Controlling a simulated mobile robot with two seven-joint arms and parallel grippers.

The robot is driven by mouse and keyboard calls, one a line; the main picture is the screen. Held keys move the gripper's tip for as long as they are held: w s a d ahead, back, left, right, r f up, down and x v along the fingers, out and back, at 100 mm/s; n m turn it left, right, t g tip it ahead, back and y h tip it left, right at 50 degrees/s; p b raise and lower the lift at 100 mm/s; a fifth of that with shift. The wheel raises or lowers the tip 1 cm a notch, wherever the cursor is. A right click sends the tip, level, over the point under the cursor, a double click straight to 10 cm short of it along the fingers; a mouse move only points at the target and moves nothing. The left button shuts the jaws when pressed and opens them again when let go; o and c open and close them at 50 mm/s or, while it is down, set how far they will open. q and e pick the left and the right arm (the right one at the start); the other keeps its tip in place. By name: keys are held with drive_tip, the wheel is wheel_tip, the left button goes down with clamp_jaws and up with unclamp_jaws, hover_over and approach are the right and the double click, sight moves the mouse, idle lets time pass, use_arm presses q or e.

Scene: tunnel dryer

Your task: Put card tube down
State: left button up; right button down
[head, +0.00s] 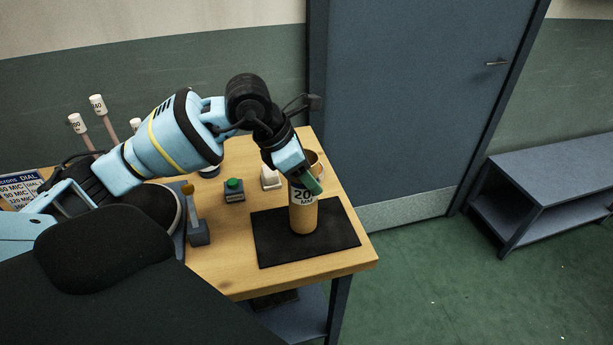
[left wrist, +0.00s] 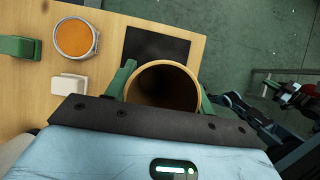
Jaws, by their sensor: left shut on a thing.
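The card tube (head: 303,217) is a tan cylinder with a white label reading 20. It stands close to upright, with its lower end over the black mat (head: 275,240). I cannot tell whether it touches the mat. My left gripper (head: 306,181) is shut on the tube near its upper end, with the green fingers on either side. In the left wrist view the tube's open top (left wrist: 163,88) sits between the fingers, and its inside is dark. The mat (left wrist: 157,46) also shows there beyond the tube.
White-capped rods (head: 98,105) stand at the back left. A blue door (head: 415,90) and a low bench (head: 550,175) are beyond.

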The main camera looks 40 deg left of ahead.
use_arm(q)
drive_tip(key=shift+f, duration=0.8)
drive_tip(key=shift+f, duration=0.15)
drive_tip(key=o, duration=1.2)
drive_tip(key=v, duration=1.2)
drive_tip(key=shift+r, duration=0.3)
drive_tip(key=shift+d, duration=0.1)
